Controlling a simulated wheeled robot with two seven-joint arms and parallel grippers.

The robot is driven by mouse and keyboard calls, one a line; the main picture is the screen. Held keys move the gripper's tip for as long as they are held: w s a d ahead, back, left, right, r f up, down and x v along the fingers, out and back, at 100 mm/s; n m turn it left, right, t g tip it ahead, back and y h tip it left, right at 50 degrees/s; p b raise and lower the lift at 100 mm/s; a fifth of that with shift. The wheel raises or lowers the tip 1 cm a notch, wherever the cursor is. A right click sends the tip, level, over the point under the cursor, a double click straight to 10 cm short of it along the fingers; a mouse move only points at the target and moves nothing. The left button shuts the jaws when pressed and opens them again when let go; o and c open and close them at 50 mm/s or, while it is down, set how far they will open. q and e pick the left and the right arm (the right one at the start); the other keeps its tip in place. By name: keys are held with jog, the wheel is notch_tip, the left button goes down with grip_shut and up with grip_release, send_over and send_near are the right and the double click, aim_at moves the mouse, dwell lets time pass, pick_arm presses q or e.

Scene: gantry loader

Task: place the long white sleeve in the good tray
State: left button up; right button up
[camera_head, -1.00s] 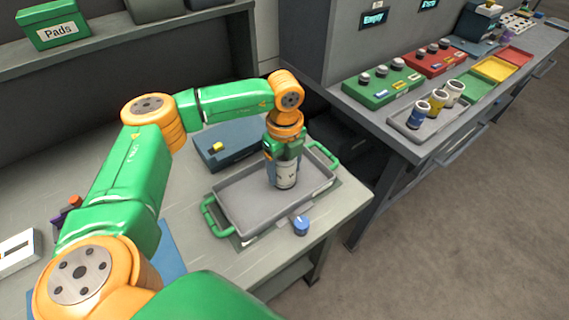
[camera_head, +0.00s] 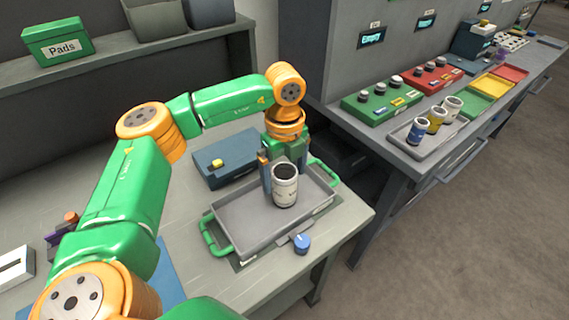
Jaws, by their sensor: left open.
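A white sleeve (camera_head: 285,190) with a dark open top and small dark print stands upright in the grey tray with green handles (camera_head: 240,238) on the near bench. My left gripper (camera_head: 283,168) is open, just behind and above the sleeve, with its fingers apart. The sleeve hides part of the gripper, and I cannot tell whether a finger still touches it. Another white sleeve (camera_head: 453,108) stands in a small grey tray (camera_head: 405,150) on the right bench. My right gripper is not in view.
A blue knob (camera_head: 301,243) sits at the tray's front edge. A dark blue box with a yellow button (camera_head: 225,167) stands behind the tray. On the right bench are a blue sleeve (camera_head: 417,131), a yellow sleeve (camera_head: 436,119), and green, yellow and red flat trays (camera_head: 493,84).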

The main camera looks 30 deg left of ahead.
pick_arm(q)
notch_tip(320, 180, up, 7)
jog(key=shift+r+b, duration=0.2)
jog(key=shift+b, duration=0.1)
